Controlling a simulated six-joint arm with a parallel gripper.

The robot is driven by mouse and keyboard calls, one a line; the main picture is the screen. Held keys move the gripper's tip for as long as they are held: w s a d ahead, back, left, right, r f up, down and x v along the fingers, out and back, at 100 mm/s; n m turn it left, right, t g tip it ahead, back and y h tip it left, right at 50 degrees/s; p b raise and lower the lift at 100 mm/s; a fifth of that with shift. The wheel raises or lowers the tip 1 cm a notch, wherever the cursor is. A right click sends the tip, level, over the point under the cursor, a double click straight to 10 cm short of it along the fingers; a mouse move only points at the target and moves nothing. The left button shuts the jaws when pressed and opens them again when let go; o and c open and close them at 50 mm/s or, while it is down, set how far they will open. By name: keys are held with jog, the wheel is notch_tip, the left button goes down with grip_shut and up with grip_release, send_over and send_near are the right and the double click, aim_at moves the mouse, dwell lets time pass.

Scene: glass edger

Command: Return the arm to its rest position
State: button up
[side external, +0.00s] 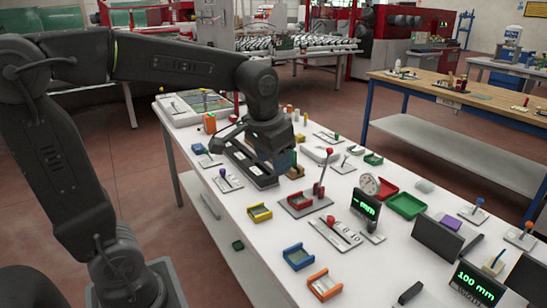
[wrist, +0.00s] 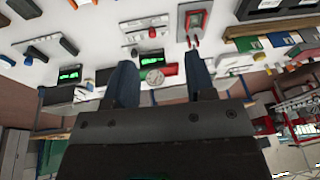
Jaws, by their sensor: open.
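My gripper (side external: 282,162) is at the end of my dark arm, over the far-left part of the white table (side external: 248,194) in the side external view. In the wrist view its two blue-grey fingers (wrist: 160,80) stand apart with a clear gap between them. Nothing is held between them. In the side external view the fingertips are low among the items near a black fixture (side external: 250,165); I cannot tell whether they touch anything.
A lever with a red knob (side external: 321,185), a dial gauge (side external: 369,184), a green tray (side external: 406,205) and a display reading 100 mm (side external: 477,285) stand on the table. Yellow, blue and orange trays line its near side. A wooden bench (side external: 470,96) stands behind, across a floor aisle.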

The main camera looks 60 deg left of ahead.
jog(key=s+d+f+t, duration=0.1)
jog(key=s+d, duration=0.1)
jog(key=s, duration=0.4)
jog(key=s+d+f+m+t+h, duration=0.1)
jog(key=s+d, duration=0.2)
jog(key=s, duration=0.3)
jog(key=shift+s+d+t, duration=0.2)
jog(key=shift+s+t, duration=0.05)
jog(key=shift+t, duration=0.05)
